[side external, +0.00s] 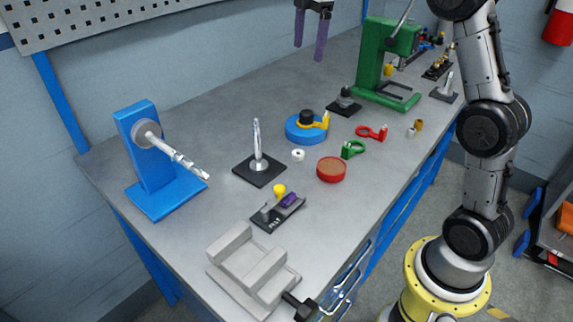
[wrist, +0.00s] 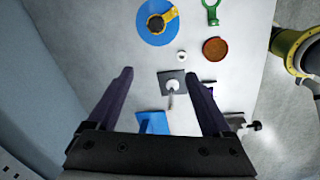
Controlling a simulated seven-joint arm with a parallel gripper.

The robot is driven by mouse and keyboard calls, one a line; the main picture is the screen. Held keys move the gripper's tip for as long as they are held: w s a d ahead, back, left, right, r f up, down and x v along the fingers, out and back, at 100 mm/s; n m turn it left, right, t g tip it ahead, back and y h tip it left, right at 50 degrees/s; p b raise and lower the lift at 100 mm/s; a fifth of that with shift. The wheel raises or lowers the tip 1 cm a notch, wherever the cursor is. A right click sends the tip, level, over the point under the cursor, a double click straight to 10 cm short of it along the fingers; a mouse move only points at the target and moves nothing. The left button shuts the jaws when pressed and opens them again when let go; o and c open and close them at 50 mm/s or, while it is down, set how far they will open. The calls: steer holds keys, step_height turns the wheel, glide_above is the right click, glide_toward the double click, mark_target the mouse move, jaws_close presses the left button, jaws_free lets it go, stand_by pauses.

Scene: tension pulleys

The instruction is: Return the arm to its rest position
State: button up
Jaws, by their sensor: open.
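My gripper (side external: 310,36) is high above the back of the workbench, at the top of the side view. Its two dark purple fingers point down and stand apart, with nothing between them. In the wrist view my gripper (wrist: 160,98) is also open and empty, looking down on the bench. My arm rises at the right of the side view, and its upper part is out of the picture. No object touches the fingers.
The workbench (side external: 225,118) holds a blue stand with a shaft (side external: 150,160), a black plate with an upright pin (side external: 258,168), a blue disc (side external: 305,130), a red disc (side external: 331,169), a grey vise (side external: 250,270) and a green press (side external: 375,70). A pegboard (side external: 90,15) hangs behind.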

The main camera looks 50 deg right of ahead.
steer(key=s+a+r+m+t, duration=0.2)
steer(key=s+a, duration=0.3)
steer(key=s, duration=0.5)
steer(key=s+a+r+m+t, duration=0.15)
steer(key=s+a, duration=0.35)
steer(key=s, duration=0.5)
steer(key=s+a+f+m, duration=0.1)
steer(key=s+f+m, duration=0.8)
steer(key=f+m, duration=0.2)
steer(key=shift+a+f+t, duration=0.3)
steer(key=shift+f+t, duration=0.05)
steer(key=shift+f, duration=0.85)
steer(key=shift+s, duration=0.1)
